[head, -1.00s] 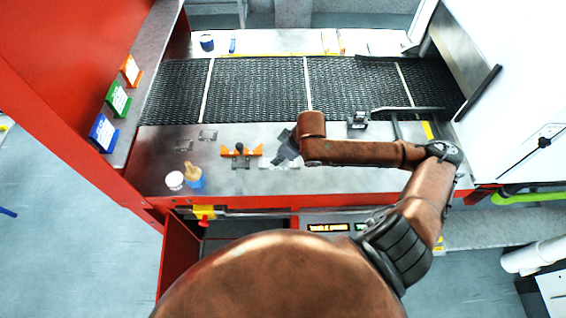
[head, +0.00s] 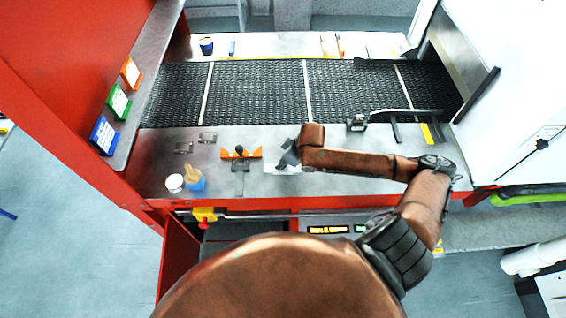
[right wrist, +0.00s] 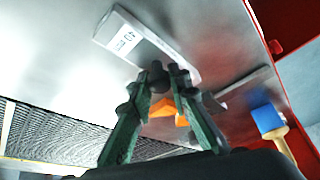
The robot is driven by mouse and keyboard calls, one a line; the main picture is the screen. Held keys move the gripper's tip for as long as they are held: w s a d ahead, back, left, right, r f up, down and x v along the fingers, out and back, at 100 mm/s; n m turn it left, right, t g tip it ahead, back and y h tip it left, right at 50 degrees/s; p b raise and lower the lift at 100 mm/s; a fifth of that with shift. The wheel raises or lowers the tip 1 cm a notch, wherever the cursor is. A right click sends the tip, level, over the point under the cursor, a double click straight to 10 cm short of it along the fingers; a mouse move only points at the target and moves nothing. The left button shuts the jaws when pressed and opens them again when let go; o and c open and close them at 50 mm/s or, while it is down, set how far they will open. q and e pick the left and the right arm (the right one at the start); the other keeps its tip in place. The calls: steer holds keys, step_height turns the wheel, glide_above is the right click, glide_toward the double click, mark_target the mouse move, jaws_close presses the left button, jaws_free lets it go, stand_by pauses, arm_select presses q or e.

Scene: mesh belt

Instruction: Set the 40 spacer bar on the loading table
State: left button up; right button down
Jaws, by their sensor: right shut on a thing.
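The 40 spacer bar (right wrist: 135,38) is a pale flat bar with a white "40 mm" label in the right wrist view. In the head view only a pale part of it (head: 283,169) shows below my right gripper (head: 288,156). My right gripper (right wrist: 158,76) is shut on the bar near one long edge. The bar is over the bare metal loading table (head: 330,185), in front of the mesh belt. I cannot tell whether it touches the table top. My left gripper is not in view.
An orange fixture with a black knob (head: 241,153) stands close left of the right gripper. A small black block (head: 357,123) stands near the mesh belt (head: 260,90).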

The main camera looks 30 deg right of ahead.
steer(key=c, duration=1.8)
jaws_free()
steer(key=shift+f, duration=0.1)
